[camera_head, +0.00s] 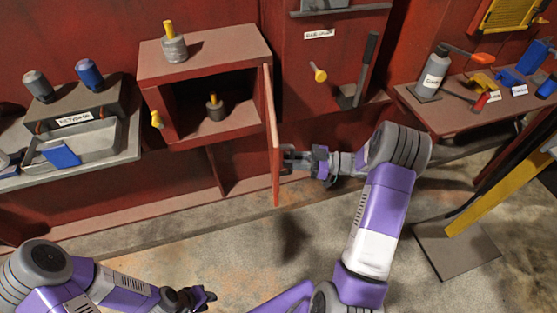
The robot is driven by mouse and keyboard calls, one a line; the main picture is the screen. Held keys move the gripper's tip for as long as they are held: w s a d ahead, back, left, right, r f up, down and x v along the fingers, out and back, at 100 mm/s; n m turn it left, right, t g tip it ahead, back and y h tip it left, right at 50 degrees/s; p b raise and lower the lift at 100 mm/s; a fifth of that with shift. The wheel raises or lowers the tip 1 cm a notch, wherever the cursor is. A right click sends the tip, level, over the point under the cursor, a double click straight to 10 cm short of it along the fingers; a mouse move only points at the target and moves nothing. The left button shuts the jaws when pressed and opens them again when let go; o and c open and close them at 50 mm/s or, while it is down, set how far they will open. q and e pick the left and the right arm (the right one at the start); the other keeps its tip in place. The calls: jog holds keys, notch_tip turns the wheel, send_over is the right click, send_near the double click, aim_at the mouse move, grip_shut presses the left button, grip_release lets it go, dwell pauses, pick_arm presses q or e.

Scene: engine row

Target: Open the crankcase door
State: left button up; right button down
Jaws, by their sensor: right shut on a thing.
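The crankcase door (271,140) is a red panel hinged at the right side of a red box (160,70). It stands swung out from the box, seen almost edge-on.
A grey canister with a yellow top (174,48) stands on the box. A yellow knob (156,120) sits on the box's left side. A grey tray (115,150) is at left, a tool shelf (450,105) at right. A yellow post (500,195) stands on the floor at right.

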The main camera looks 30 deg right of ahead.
jog(key=shift+d+r, duration=0.1)
jog(key=shift+d, duration=0.3)
jog(key=c, duration=1.2)
grip_release()
jog(key=shift+w, duration=0.1)
jog(key=p+v, duration=0.1)
jog(key=v, duration=0.6)
jog(key=shift+s+d+p, duration=0.15)
jog(key=shift+s+p, duration=0.1)
jog(key=shift+p, duration=0.1)
